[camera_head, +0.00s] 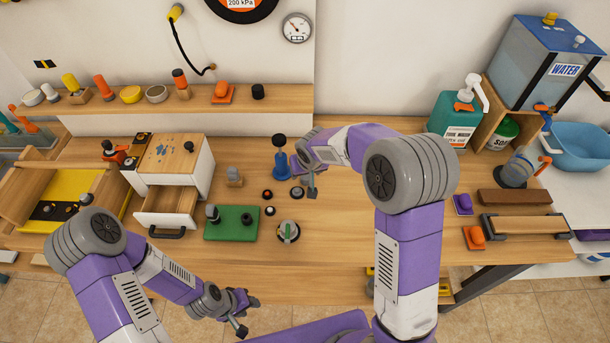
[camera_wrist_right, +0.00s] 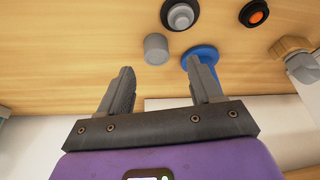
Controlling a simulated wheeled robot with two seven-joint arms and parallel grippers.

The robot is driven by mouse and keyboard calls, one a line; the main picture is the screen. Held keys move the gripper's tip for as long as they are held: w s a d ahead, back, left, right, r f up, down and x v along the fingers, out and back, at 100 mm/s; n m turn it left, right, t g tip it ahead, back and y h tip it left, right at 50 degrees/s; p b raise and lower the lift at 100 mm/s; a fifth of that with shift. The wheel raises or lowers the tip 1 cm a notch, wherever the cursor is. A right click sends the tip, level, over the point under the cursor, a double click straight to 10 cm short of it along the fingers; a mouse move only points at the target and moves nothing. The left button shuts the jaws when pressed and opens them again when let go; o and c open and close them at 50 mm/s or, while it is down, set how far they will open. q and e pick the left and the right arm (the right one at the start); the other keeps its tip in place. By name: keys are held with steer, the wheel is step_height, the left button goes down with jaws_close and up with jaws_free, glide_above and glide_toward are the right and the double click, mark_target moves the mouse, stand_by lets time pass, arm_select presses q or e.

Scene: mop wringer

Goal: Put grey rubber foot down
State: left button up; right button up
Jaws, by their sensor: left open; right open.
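The grey rubber foot (camera_wrist_right: 155,49) appears as a small plain grey cylinder on the wooden bench in the right wrist view. It stands just beyond my right gripper's fingertips, apart from both fingers. My right gripper (camera_wrist_right: 160,82) is open, with nothing between its fingers. In the head view my right gripper (camera_head: 312,186) is low over the bench, right of the blue pump, and I cannot make out the foot clearly there. My left gripper (camera_head: 244,316) is open and empty, in front of the bench's front edge.
A blue pump (camera_head: 280,160) stands close left of my right gripper; its base (camera_wrist_right: 200,53) is near one finger. A black ring with a grey centre (camera_wrist_right: 180,14) and an orange-centred one (camera_wrist_right: 254,14) lie nearby. A green block (camera_head: 232,224) is left.

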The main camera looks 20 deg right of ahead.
mark_target(306, 177)
steer(key=x, duration=0.4)
steer(key=shift+d+f, duration=0.2)
steer(key=shift+c, duration=0.5)
steer(key=shift+r, duration=0.1)
steer(key=c, duration=1.1)
